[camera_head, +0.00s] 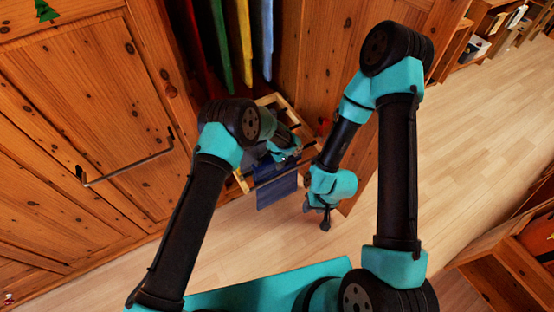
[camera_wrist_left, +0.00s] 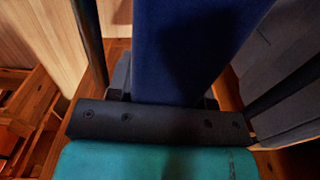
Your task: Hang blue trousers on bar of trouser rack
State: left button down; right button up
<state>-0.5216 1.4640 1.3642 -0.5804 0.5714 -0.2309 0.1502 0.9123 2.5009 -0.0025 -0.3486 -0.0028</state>
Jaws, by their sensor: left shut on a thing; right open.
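The trouser rack (camera_head: 241,181) is a light wooden frame with dark bars, pulled out low beside the wardrobe in the head view. Blue trousers (camera_head: 277,192) hang within it, with a flat panel showing at the rack's front side. My left gripper (camera_head: 284,157) is down in the rack, partly hidden by its own arm. In the left wrist view its jaws are shut on the blue trousers (camera_wrist_left: 195,45), which fill the middle. Whether the cloth rests on a bar cannot be told. My right gripper (camera_head: 322,214) is open and empty, to the right of the rack, pointing down.
Dark bars (camera_wrist_left: 89,40) pass on both sides of the trousers in the left wrist view, with grey cloth (camera_wrist_left: 275,50) at the right. Colourful garments (camera_head: 244,40) hang above the rack. A wooden door (camera_head: 90,110) stands left. Open floor (camera_head: 460,130) lies right.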

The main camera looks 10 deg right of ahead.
pick_arm(q)
jog(key=shift+f, duration=0.1)
jog(key=shift+c, duration=2.3)
grip_release()
notch_tip(320, 180, up, 17)
jog(key=shift+r, duration=0.2)
